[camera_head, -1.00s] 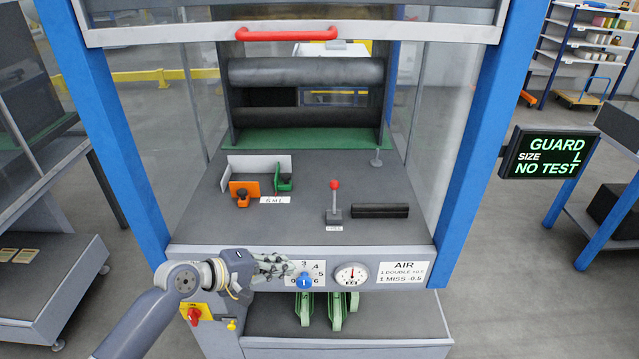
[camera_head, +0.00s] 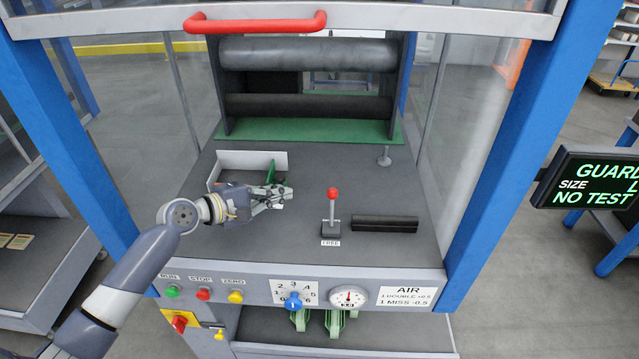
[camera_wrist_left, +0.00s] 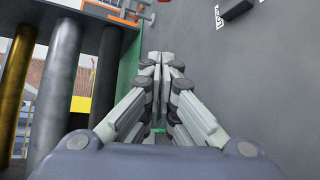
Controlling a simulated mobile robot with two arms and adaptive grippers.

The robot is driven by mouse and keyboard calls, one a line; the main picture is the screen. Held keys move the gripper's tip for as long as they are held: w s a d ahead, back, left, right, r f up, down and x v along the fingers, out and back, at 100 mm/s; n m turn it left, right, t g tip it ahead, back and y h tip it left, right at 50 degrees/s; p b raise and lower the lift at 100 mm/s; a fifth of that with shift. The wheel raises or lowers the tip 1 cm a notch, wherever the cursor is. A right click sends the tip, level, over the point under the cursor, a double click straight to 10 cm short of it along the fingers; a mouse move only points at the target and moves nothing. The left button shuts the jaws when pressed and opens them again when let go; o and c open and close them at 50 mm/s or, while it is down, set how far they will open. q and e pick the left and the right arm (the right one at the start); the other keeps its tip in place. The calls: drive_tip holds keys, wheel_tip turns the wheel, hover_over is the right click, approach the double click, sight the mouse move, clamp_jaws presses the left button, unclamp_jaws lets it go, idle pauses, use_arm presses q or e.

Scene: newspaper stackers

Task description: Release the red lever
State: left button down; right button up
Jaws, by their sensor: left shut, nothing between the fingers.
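The red lever (camera_head: 333,193) stands upright on a dark base on the grey deck, with a red ball knob on a thin metal rod. A label at the foot of its base reads FREE. My left gripper (camera_head: 286,193) is over the deck to the left of the lever, fingers pointing right towards it. A gap shows between fingertips and knob in the head view. My right gripper is in neither view.
A dark ribbed block (camera_head: 385,223) lies right of the lever. A small metal post (camera_head: 384,155) stands behind. A green piece (camera_head: 271,172) and a white angled guard (camera_head: 252,159) are by my gripper.

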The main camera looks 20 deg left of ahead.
sight(332, 208)
use_arm(q)
drive_tip(key=x, duration=0.9)
drive_tip(key=shift+d+r, duration=0.1)
drive_tip(key=shift+d, duration=0.1)
drive_tip(key=d+p, duration=0.1)
drive_tip(key=s+d+r+p, duration=0.1)
drive_tip(key=shift+s+r+p, duration=0.15)
drive_tip(key=shift+s+p, duration=0.2)
drive_tip(key=shift+s+d+r, duration=0.1)
drive_tip(key=shift+s+d, duration=0.15)
drive_tip(key=shift+s, duration=0.05)
drive_tip(key=shift+s+d, duration=0.1)
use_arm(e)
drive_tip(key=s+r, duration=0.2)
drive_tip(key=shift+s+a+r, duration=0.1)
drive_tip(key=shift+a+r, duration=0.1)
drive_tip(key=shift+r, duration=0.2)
